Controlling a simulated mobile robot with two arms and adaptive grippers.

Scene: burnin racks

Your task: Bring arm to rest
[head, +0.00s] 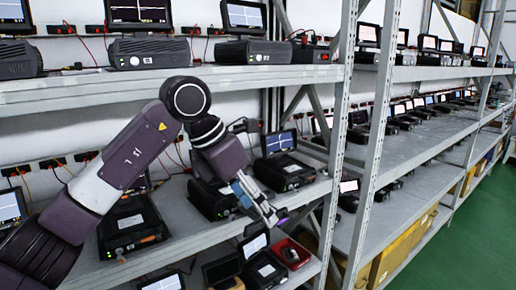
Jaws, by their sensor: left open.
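My left arm (128,152) comes in from the left and bends at its elbow in front of the rack. My left gripper (272,211) is at the end of it, pointing down and right. It is open, with nothing seen between its fingers. In the picture it lies over the front edge of the middle shelf (190,240), near a black device with a lit screen (284,172). How far it is from the shelf edge I cannot tell. My right gripper is not in view.
Metal racks with uprights (341,130) run off to the right. The upper shelf (95,85) holds several devices above my arm. A lower shelf holds more devices, including a red one (291,254). The green floor (462,250) is clear at right.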

